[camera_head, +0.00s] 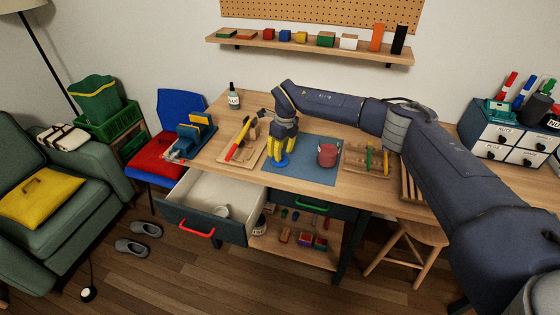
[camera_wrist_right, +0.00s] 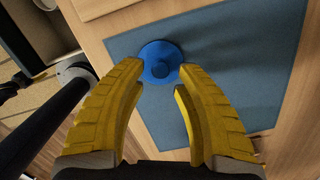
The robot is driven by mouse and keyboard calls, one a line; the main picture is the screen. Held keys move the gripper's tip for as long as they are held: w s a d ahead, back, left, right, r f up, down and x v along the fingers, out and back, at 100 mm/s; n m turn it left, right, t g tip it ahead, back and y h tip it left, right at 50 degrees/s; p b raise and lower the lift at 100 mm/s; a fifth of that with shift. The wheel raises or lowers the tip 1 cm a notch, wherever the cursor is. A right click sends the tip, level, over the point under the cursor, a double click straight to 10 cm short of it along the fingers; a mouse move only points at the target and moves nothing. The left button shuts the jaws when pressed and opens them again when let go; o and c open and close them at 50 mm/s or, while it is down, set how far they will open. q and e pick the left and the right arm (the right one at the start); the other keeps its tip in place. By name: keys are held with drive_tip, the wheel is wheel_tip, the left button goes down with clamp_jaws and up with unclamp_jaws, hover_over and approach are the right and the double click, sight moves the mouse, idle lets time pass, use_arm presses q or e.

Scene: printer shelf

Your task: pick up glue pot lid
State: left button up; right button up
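The blue lid (camera_head: 281,162), a round disc with a small knob, lies on the blue-grey mat (camera_head: 311,172) on the workbench. It also shows near the top middle of the right wrist view (camera_wrist_right: 160,58). My right gripper (camera_head: 281,153) points down just over the lid. Its yellow fingers (camera_wrist_right: 160,78) are spread, one on each side of the knob in the wrist view, with nothing held. I cannot tell if they touch the lid. A dark red pot (camera_head: 327,154) stands on the mat to the right. My left gripper is not in view.
A wooden tray with tools (camera_head: 240,146) lies left of the mat, and a wooden rack with pencils (camera_head: 366,160) stands to its right. A small bottle (camera_head: 233,98) stands at the back left. The drawer (camera_head: 207,222) at the front left is pulled open.

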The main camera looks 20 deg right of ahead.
drive_tip(key=shift+w+f, duration=0.2)
drive_tip(key=shift+f, duration=1.3)
drive_tip(key=shift+o, duration=0.2)
clamp_jaws()
